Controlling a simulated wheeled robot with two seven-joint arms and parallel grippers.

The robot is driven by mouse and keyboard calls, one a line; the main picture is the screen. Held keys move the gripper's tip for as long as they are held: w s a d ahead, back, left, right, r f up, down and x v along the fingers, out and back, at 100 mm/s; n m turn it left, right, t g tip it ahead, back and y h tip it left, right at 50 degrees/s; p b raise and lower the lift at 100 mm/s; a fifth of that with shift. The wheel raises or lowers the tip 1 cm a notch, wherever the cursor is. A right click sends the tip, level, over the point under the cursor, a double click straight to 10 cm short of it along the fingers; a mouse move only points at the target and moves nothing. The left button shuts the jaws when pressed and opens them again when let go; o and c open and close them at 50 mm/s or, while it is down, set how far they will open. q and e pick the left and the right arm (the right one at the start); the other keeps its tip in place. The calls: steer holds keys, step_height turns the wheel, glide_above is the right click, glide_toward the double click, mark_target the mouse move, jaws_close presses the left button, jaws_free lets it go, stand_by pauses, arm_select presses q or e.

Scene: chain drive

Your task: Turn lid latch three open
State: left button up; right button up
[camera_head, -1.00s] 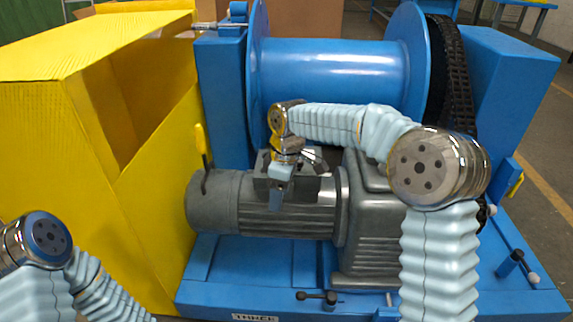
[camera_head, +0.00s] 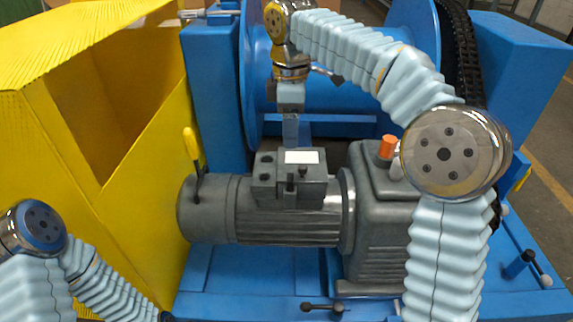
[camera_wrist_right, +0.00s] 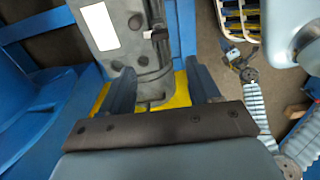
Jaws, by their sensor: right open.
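The grey motor (camera_head: 270,222) carries a terminal box (camera_head: 265,180) with a white label and small dark latch-like parts (camera_head: 291,190). In the right wrist view a dark latch-like part (camera_wrist_right: 157,34) sits on the grey housing. I cannot tell which part is lid latch three. My right gripper (camera_head: 290,132) points down, above and behind the terminal box, touching nothing visible. In its wrist view the right gripper (camera_wrist_right: 161,82) is open, with grey housing and yellow beyond the fingers and nothing clearly held. My left arm shows at lower left; its gripper is out of view.
A blue drum (camera_head: 350,100) stands behind the motor, with a black chain (camera_head: 462,50) at its right. A yellow housing (camera_head: 90,200) fills the left, with a yellow-handled lever (camera_head: 191,148) beside the motor. The gearbox (camera_head: 375,230) and a black handle (camera_head: 322,307) are at front.

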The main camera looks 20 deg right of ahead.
mark_target(290, 177)
step_height(290, 177, down, 14)
steer(key=b, duration=0.3)
steer(key=shift+r+b, duration=0.25)
steer(key=shift+b, duration=0.1)
steer(key=c, duration=1)
steer(key=shift+c, duration=0.2)
